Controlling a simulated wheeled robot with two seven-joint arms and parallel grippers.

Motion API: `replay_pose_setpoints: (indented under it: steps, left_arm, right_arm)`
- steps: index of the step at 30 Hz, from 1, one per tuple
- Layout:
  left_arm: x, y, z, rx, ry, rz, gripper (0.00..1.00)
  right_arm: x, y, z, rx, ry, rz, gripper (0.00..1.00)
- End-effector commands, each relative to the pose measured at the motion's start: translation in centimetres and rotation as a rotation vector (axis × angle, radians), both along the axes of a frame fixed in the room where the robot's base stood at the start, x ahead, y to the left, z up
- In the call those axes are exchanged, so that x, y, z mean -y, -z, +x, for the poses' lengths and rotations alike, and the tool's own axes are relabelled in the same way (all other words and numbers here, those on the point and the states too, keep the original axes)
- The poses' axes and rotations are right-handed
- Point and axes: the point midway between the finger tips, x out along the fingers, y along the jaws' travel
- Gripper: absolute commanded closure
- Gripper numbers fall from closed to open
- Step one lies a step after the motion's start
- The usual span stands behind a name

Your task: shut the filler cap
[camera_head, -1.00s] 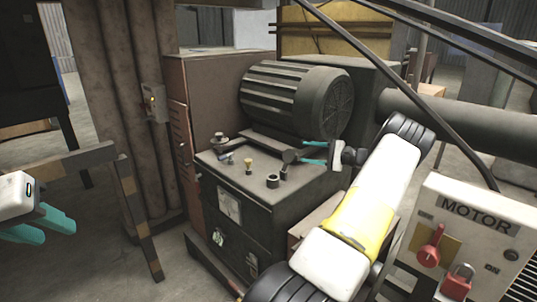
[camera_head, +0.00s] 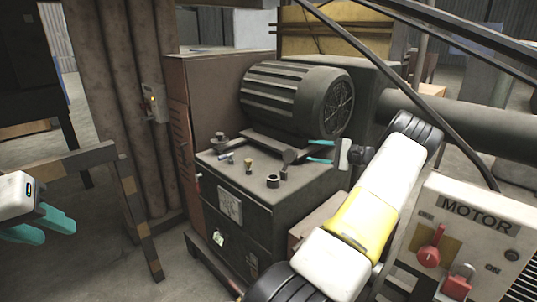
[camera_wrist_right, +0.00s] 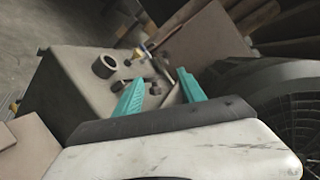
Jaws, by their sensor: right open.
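A dark metal cabinet (camera_head: 232,205) stands in the middle of the head view, with several small fittings on its top. A knob-like round fitting (camera_head: 219,138) is at its far left corner. A dark upright piece (camera_head: 290,157) stands near the motor side. I cannot tell for sure which one is the filler cap. My right gripper (camera_head: 320,151) is open and empty above the cabinet's right side, beside the dark upright piece. In the right wrist view its teal fingers (camera_wrist_right: 160,78) are apart, with small fittings beyond them. My left gripper (camera_head: 42,226) is open and empty at far left, away from the cabinet.
A ribbed motor (camera_head: 290,100) sits behind the cabinet top. A dark ring (camera_head: 272,181) and a brass fitting (camera_head: 248,166) stand on the top; the ring also shows in the wrist view (camera_wrist_right: 104,66). A striped barrier (camera_head: 130,190) is at left, a motor switch box (camera_head: 470,235) at right.

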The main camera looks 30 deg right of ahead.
Motion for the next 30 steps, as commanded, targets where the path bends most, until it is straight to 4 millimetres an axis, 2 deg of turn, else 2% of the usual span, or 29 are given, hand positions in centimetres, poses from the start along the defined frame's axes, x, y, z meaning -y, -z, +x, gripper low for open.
replay_pose_setpoints:
  steps: [5, 22, 30]
  left_arm:
    - [0.0, 0.0, 0.0, 0.0, 0.0, 0.0, 0.64]
    - [0.0, 0.0, 0.0, 0.0, 0.0, 0.0, 0.64]
    - [0.0, 0.0, 0.0, 0.0, 0.0, 0.0, 0.64]
  right_arm:
    - [0.0, -3.4, 0.0, 0.003, 0.0, -0.004, 0.53]
    - [-8.5, -4.0, -8.7, -0.002, 0.001, 0.0, 0.53]
    - [-10.9, -4.3, -11.1, 0.0, 0.001, -0.001, 0.53]
